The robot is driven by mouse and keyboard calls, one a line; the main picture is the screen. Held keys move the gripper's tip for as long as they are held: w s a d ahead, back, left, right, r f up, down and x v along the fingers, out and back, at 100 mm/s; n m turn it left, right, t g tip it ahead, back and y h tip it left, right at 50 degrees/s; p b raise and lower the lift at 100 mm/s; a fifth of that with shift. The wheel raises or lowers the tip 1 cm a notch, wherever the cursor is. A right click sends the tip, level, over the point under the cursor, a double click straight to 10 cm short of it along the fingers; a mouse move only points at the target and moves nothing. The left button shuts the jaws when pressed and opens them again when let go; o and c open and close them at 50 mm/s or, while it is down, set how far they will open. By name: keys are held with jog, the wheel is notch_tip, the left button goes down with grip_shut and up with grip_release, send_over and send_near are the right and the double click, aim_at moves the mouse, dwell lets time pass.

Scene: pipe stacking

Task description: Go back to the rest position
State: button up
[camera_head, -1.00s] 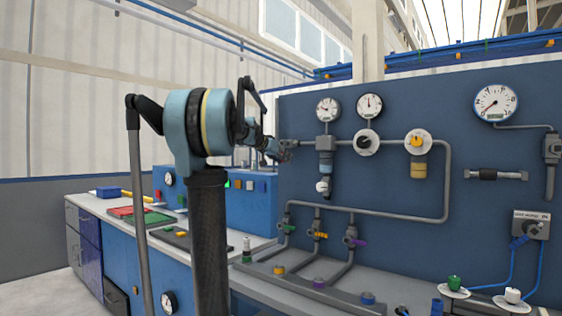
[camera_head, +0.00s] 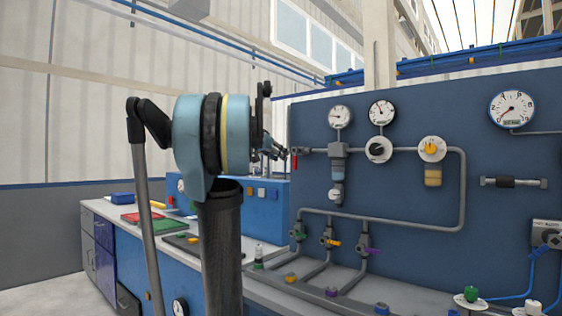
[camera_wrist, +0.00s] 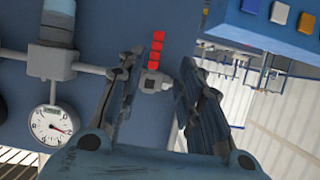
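My gripper (camera_wrist: 158,92) is open, with its two dark fingers spread and nothing held between them in the wrist view. Beyond the gap between the fingers is a red valve handle (camera_wrist: 156,47), with a grey pipe end fitting (camera_wrist: 152,82) just below it in the picture. Depth and contact are hard to judge. In the head view my gripper (camera_head: 280,153) is small and partly hidden by my arm, just left of the red handle (camera_head: 295,160) at the left end of the upper pipe.
A blue panel (camera_head: 400,115) carries gauges (camera_head: 341,117), pipes and coloured valves (camera_head: 328,241). Below it runs a grey bench (camera_head: 265,280). A blue control box (camera_head: 265,205) with buttons stands left of the panel, also in the wrist view (camera_wrist: 270,25). Trays (camera_head: 142,217) lie further left.

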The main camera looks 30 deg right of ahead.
jog(key=shift+a, duration=0.15)
dwell(0.4)
jog(key=s+a+f+n+g+y, duration=0.1)
jog(key=s+a+f+n+y, duration=0.3)
jog(key=s+a+f, duration=0.5)
jog(key=s+a+f+n+g+y, duration=0.1)
jog(key=s+a+f+n+y, duration=0.3)
jog(key=f, duration=2.1)
jog(key=s+a+f+n+y, duration=0.4)
jog(key=s+a+f+n, duration=0.2)
jog(key=s+a+f, duration=1)
jog(key=a+f, duration=0.2)
jog(key=a, duration=0.5)
jog(key=shift+s+a+g, duration=0.25)
jog(key=shift+a+g, duration=0.1)
jog(key=shift+g, duration=0.05)
